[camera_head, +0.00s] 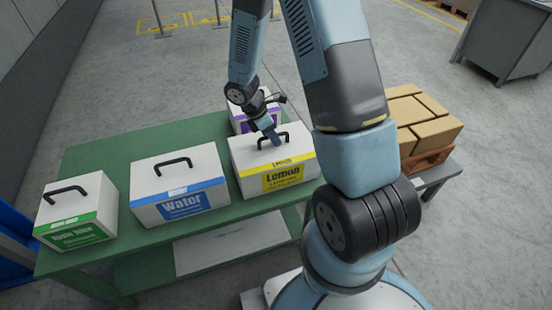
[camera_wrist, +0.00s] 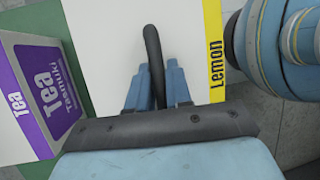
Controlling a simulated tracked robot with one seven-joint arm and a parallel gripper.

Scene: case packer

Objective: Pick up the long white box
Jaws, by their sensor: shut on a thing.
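The white Lemon box (camera_head: 250,160) with a yellow label stands on the right part of the green table, and I cannot tell whether it touches the table top. My gripper (camera_head: 275,143) reaches down to the black handle on its top. In the wrist view my gripper's two blue fingers (camera_wrist: 158,88) are shut on this black handle (camera_wrist: 152,50), one on each side. The white lid of the Lemon box (camera_wrist: 110,35) fills the middle of that view. A white Water box (camera_head: 180,179) with a blue label stands to its left, apart from it.
A green-labelled white box (camera_head: 85,205) stands at the table's left end. A purple-labelled Tea box (camera_head: 241,117) is close behind the Lemon box, partly hidden. A flat white thing (camera_head: 225,243) lies below the table top. Brown cartons (camera_head: 420,120) are stacked at right.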

